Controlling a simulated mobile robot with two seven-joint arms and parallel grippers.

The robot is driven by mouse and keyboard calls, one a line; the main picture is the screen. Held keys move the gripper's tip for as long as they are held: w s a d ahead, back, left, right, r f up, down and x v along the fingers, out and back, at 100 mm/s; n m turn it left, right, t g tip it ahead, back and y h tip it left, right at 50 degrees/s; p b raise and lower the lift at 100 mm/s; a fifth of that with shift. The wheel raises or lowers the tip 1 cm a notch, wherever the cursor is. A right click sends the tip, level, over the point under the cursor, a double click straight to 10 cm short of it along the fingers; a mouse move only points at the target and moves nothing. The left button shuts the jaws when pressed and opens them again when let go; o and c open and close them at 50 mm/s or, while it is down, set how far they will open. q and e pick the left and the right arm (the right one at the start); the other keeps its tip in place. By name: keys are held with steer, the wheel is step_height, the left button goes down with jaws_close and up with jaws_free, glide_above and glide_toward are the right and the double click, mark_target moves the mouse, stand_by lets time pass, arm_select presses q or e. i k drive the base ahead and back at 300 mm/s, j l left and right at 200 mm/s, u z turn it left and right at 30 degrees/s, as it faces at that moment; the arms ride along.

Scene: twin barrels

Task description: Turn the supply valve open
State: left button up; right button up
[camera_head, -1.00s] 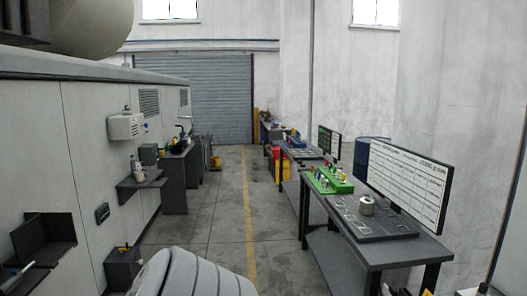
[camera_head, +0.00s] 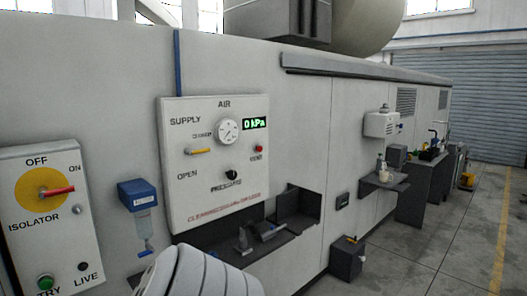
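The air panel (camera_head: 176,118) is a white board on the wall, left of the middle in the head view. Its supply valve (camera_head: 199,151) has a yellow handle lying nearly level, below the word SUPPLY. The word OPEN is printed below the handle, and smaller lettering above it is hard to read. A round gauge (camera_head: 228,131) sits to the right, beside a green display (camera_head: 255,123) reading 0 kPa. A black knob (camera_head: 232,175) and a red button (camera_head: 259,149) are also on the panel. Neither gripper is in view.
An isolator box (camera_head: 45,210) with a red handle is at far left. A blue-topped filter (camera_head: 138,195) hangs between it and the panel. A dark shelf (camera_head: 225,232) juts out below the panel. Open floor (camera_head: 440,240) lies to the right.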

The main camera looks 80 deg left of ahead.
mark_target(187, 152)
steer(key=u, duration=3)
